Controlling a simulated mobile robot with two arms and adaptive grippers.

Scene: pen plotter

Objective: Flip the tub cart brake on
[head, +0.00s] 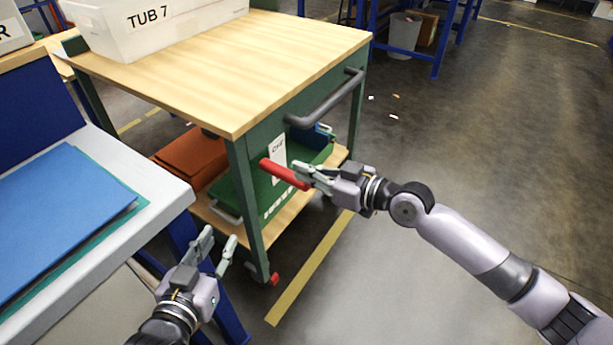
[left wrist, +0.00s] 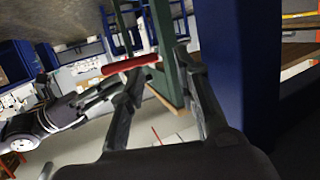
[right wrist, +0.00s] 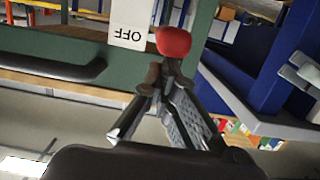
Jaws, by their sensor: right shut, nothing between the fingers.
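The tub cart (head: 245,60) has a wooden top and a green frame. A red brake lever (head: 284,174) sticks out from its end, beside a white label (head: 278,148). The label reads OFF, upside down, in the right wrist view (right wrist: 132,30). My right gripper (head: 298,173) is shut and empty at the lever's outer end. In the right wrist view the red lever end (right wrist: 173,41) is just beyond the fingertips; I cannot tell if they touch. My left gripper (head: 219,243) is open and empty, low beside the cart's near leg. The lever also shows in the left wrist view (left wrist: 131,64).
A white tub marked TUB 7 (head: 150,22) stands on the cart. A grey handle (head: 325,100) juts out above the lever. The lower shelf holds orange and green items. A bench (head: 160,190) with blue sheets stands at left. The floor at right is open.

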